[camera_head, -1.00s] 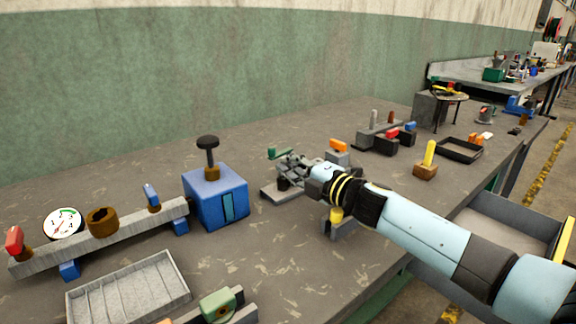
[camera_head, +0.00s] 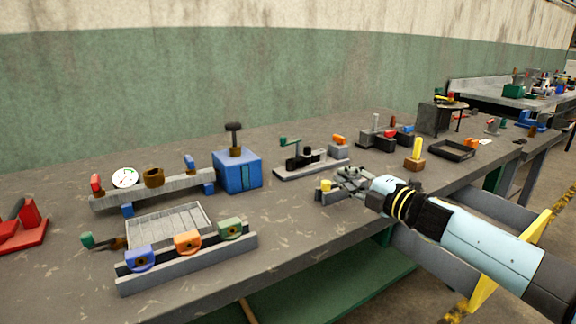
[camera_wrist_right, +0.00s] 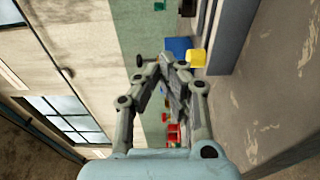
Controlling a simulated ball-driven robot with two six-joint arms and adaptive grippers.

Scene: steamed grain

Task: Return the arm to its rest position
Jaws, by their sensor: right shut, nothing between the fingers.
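My right gripper (camera_head: 345,181) is at the end of the light-blue arm that comes in from the lower right in the head view. It is shut and empty, above the bench top beside a small grey fixture with a yellow knob (camera_head: 326,186). In the right wrist view the gripper's fingertips (camera_wrist_right: 162,62) meet, with nothing between them. My left gripper does not show in any view.
The grey bench (camera_head: 290,235) holds a blue box with a black knob (camera_head: 237,172), a green-handled device (camera_head: 310,162), a grey tray (camera_head: 168,222), a rail with coloured blocks (camera_head: 187,263) and a wooden block with a yellow post (camera_head: 414,162). Bare bench lies left of my gripper.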

